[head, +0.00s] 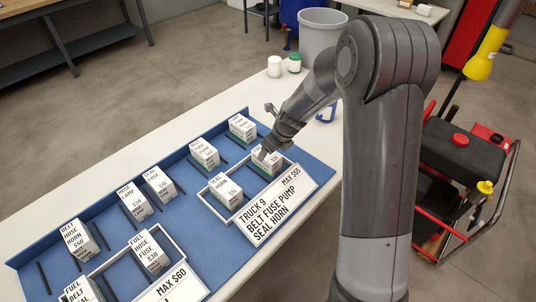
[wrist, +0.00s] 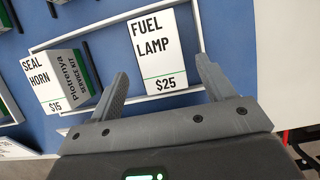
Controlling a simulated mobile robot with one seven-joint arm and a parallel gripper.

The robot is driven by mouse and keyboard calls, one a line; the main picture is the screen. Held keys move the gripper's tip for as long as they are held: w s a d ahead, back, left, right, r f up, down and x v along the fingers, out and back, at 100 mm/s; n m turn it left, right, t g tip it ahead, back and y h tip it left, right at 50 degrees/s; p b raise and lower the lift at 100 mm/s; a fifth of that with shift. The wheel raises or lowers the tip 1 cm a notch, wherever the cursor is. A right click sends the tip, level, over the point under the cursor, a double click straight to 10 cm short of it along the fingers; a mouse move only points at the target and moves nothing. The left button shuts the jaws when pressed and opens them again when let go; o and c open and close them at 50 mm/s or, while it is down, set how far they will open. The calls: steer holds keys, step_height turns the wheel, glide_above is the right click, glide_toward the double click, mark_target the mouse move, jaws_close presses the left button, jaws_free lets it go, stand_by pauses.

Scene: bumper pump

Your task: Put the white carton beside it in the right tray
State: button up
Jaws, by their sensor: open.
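My gripper (head: 263,153) is open above the FUEL LAMP carton. In the wrist view its fingers (wrist: 161,80) appear on either side of that carton; contact cannot be told.
Behind the tray stand a BELT FUSE PUMP carton (head: 204,152) and another white carton (head: 243,127). More cartons stand left, including FUEL HOSE FUSE (head: 150,252) in the left tray. Two small jars and a grey bin (head: 322,35) are at the far table end.

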steer(key=shift+v, duration=2.05)
steer(key=s+d+r+n+t+h, duration=0.1)
steer(key=s+d+r+n, duration=0.2)
steer(key=s+r+n, duration=0.45)
steer(key=s+d+r+n, duration=0.2)
steer(key=s+r+n, duration=0.4)
steer(key=r, duration=0.3)
steer(key=s+d+r+n+h, duration=0.1)
steer(key=s+d+r+n, duration=0.1)
steer(key=s+n, duration=0.4)
steer(key=s+d+r+n+t+h, duration=0.1)
steer(key=s+d+r+n, duration=0.2)
steer(key=s+n, duration=0.4)
steer(key=s, duration=0.4)
steer(key=shift+s+d, duration=0.2)
steer(key=shift+d, duration=0.2)
steer(key=shift+n, duration=0.25)
